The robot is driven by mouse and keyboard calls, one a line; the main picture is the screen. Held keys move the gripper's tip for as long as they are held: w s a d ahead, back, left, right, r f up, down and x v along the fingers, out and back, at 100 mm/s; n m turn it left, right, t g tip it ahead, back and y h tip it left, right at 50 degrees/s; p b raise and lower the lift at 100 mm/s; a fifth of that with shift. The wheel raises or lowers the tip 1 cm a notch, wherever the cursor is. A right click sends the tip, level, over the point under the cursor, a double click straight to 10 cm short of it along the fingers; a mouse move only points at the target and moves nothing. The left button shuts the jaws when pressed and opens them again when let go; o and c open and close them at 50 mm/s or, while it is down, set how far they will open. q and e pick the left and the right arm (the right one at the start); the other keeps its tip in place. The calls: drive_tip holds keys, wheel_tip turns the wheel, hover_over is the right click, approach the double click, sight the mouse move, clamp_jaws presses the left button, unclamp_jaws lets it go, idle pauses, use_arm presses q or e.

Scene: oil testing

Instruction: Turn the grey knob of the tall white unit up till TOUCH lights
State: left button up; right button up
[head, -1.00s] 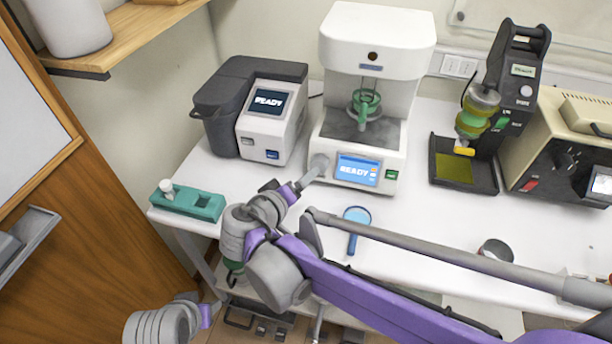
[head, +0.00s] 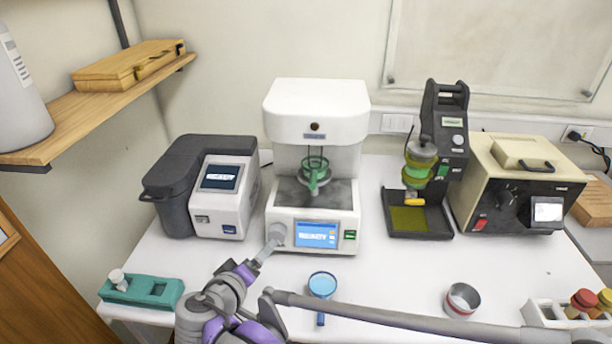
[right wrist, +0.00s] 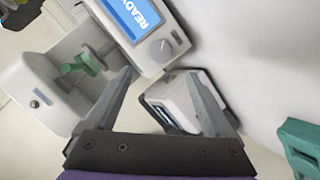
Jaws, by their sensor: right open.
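The tall white unit (head: 316,110) stands in the middle of the bench, with a green ring-shaped part hanging in its bay. Its blue screen (head: 317,235) reads READY. Its grey knob (head: 277,235) is left of the screen; in the right wrist view the knob (right wrist: 163,48) has a pale pointer line. My right gripper (head: 264,252) is at the unit's front, close to the knob. In the right wrist view the gripper (right wrist: 158,73) is open, and the knob appears just beyond and between its fingertips. I see no clear contact. My left gripper is not in view.
A grey instrument (head: 222,205) stands left of the unit. A black stand (head: 455,165) and a beige box (head: 505,185) are to the right. A teal holder (head: 140,292), blue magnifier (head: 321,285), metal cup (head: 461,299) and rack (head: 545,312) lie nearer the front edge.

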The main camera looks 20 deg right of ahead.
drive_tip(key=n+t+b, duration=0.4)
drive_tip(key=n+b, duration=0.3)
drive_tip(key=n, duration=1.4)
approach(276, 239)
drive_tip(key=shift+s+a+f+h, duration=0.15)
drive_tip(key=shift+s+f+h, duration=0.15)
drive_tip(key=shift+s+f, duration=0.15)
drive_tip(key=n, duration=0.3)
drive_tip(key=n+t, duration=0.1)
drive_tip(key=shift+s+f+n+b, duration=0.15)
drive_tip(key=shift+f+n+b, duration=0.15)
drive_tip(key=shift+n, duration=0.1)
drive_tip(key=shift+n+t, duration=0.3)
drive_tip(key=shift+n, duration=0.8)
drive_tip(key=x, duration=1)
drive_tip(key=shift+w, duration=0.4)
